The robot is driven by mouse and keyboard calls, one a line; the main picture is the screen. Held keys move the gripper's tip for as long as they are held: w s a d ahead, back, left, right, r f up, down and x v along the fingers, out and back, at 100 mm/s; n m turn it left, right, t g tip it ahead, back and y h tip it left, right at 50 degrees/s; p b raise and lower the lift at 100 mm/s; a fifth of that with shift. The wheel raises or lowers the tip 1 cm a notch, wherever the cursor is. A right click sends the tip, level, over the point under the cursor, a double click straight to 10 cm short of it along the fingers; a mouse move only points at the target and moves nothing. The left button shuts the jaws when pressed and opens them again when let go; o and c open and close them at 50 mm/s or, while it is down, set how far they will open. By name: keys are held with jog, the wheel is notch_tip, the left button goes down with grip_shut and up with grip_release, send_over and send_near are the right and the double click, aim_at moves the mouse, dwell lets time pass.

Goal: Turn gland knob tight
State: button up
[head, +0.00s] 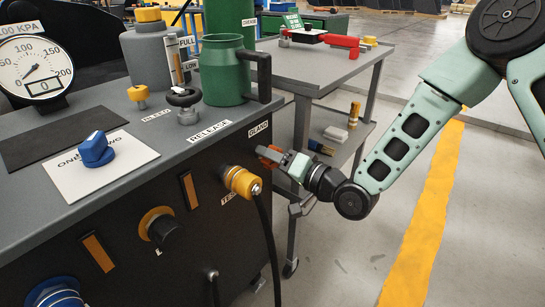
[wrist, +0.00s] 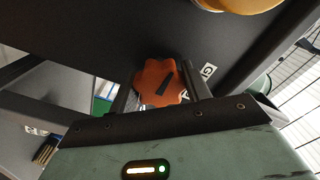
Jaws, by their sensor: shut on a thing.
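The gland knob (wrist: 160,84) is orange and lobed, with a dark slot mark on its face, and sits on the dark front panel of the bench in the wrist view. My gripper (wrist: 161,97) is shut on it, with a finger on either side. In the head view my gripper (head: 271,156) reaches the right end of the front panel below the GLAND label (head: 258,129). There the knob is mostly hidden, and only a little orange shows by the fingers.
A yellow coupler (head: 241,181) with a black hose (head: 268,235) sticks out of the panel just left of my gripper. A green jug (head: 226,72) stands on the bench top above. A grey cart (head: 325,62) stands close behind. The floor to the right is open.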

jog(key=shift+f, duration=0.1)
jog(key=o, duration=1)
jog(key=shift+p+v, duration=2.6)
jog(key=shift+v, duration=6.15)
